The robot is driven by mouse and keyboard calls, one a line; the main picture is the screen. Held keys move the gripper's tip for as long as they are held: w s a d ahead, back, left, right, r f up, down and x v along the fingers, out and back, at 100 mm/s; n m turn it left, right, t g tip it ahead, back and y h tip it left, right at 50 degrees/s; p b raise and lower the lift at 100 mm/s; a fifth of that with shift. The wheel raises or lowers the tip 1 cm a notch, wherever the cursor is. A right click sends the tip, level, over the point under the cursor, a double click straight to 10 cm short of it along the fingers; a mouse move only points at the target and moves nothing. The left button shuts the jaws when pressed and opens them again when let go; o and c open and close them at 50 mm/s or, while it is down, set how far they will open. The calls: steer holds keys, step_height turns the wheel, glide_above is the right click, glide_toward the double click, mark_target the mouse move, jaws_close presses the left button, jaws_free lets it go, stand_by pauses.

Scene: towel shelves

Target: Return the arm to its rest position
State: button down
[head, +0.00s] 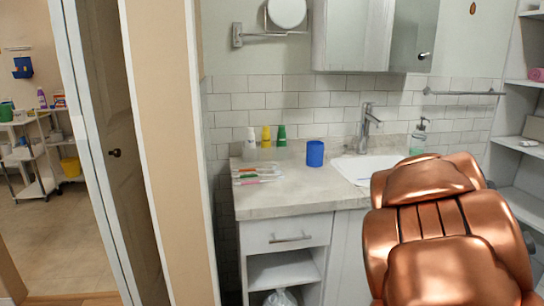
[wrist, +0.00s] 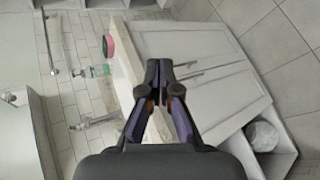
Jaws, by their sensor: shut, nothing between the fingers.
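My gripper (wrist: 160,72) shows in the wrist view with its two dark fingers drawn together at the tips and nothing between them. It is in front of the white vanity cabinet (wrist: 195,45) and the edge of its counter, not visibly touching either. In the head view my copper-coloured arm (head: 440,230) fills the lower right, in front of the sink cabinet. My gripper cannot be made out in the head view.
The counter (head: 290,195) holds a blue cup (head: 315,153), toothbrushes (head: 255,178), several small bottles and a soap dispenser (head: 418,137) by the sink (head: 352,168). White shelves (head: 520,200) stand close right of my arm. A doorway opens at left; tiled floor (wrist: 235,15) shows in the wrist view.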

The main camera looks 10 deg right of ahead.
steer(key=s+a+f+m+g+y, duration=0.25)
steer(key=s+a+f, duration=0.35)
steer(key=a, duration=0.4)
steer(key=s+a+f+m+g+y, duration=0.1)
steer(key=s+a+f+m+y, duration=0.3)
steer(key=s+a+f, duration=0.4)
steer(key=s+a+f+m+g+y+p, duration=0.15)
steer(key=s+a+g+y, duration=0.25)
steer(key=s+a, duration=1.2)
steer(key=s+a+p+v, duration=0.1)
steer(key=s+p+v, duration=0.2)
steer(key=p+v, duration=1.7)
steer(key=v, duration=0.2)
steer(key=shift+a+r, duration=0.15)
steer(key=shift+r, duration=0.1)
steer(key=shift+t, duration=0.25)
